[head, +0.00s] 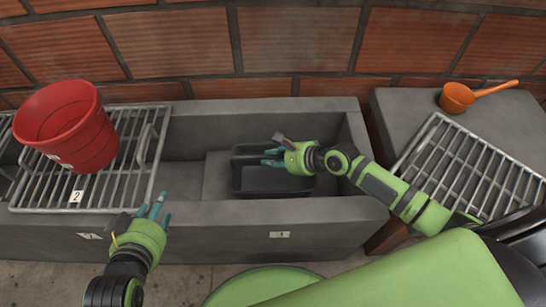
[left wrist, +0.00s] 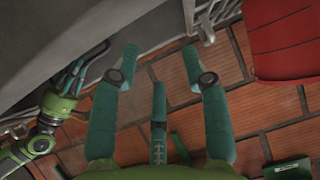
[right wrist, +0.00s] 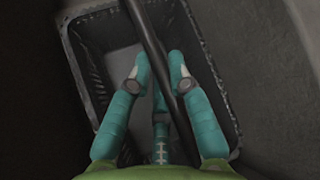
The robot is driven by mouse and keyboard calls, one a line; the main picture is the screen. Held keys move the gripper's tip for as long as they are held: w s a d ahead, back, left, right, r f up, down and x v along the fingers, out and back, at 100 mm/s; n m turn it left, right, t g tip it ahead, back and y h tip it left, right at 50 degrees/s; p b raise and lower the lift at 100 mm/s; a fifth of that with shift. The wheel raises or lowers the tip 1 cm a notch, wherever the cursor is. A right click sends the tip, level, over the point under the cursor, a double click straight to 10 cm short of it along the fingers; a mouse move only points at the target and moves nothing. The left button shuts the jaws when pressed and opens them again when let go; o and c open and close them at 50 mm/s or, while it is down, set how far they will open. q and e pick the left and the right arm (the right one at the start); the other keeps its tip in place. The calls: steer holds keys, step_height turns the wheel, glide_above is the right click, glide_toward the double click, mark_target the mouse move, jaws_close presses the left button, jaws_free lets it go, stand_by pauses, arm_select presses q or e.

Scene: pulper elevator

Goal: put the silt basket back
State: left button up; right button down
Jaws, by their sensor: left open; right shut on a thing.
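The silt basket is a dark rectangular basket (head: 262,182) inside the grey concrete trough (head: 330,205), in the right-hand part of its channel. In the right wrist view the basket (right wrist: 78,70) appears empty, with a dark bar handle (right wrist: 146,32) across it. My right gripper (head: 272,157) is over the basket; in its wrist view the fingers (right wrist: 159,62) are closed around the handle. I cannot tell whether the basket rests on the floor or hangs just above it. My left gripper (head: 155,206) is open and empty by the trough's front wall, also seen in its wrist view (left wrist: 160,58).
A red bucket (head: 65,125) stands on a metal grate (head: 125,185) labelled 2 over the trough's left part. Another grate (head: 465,165) and an orange scoop (head: 457,97) lie on the ledge at right. A brick wall (head: 300,40) closes the back.

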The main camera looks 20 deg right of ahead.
steer(key=c, duration=1.1)
jaws_free()
steer(key=shift+c, duration=0.2)
steer(key=shift+r, duration=0.15)
steer(key=p+v, duration=0.1)
steer(key=v, duration=0.1)
steer(key=shift+s+d+r, duration=0.2)
steer(key=shift+d, duration=0.05)
arm_select(q)
steer(key=s+a+f+g+y+p, duration=0.1)
steer(key=s+a+f+g, duration=0.1)
steer(key=s+f+g, duration=0.3)
steer(key=s+a+f+g+y+p, duration=0.1)
steer(key=s+a+f+g, duration=0.15)
steer(key=s, duration=0.35)
steer(key=shift+n, duration=0.4)
steer(key=shift+s+p+x, duration=0.15)
steer(key=shift+p+x, duration=0.2)
steer(key=shift+x, duration=0.85)
steer(key=shift+s+p+x, duration=0.1)
steer(key=shift+p+x, duration=0.2)
steer(key=shift+x, duration=0.9)
arm_select(e)
steer(key=v, duration=0.9)
steer(key=shift+r, duration=0.1)
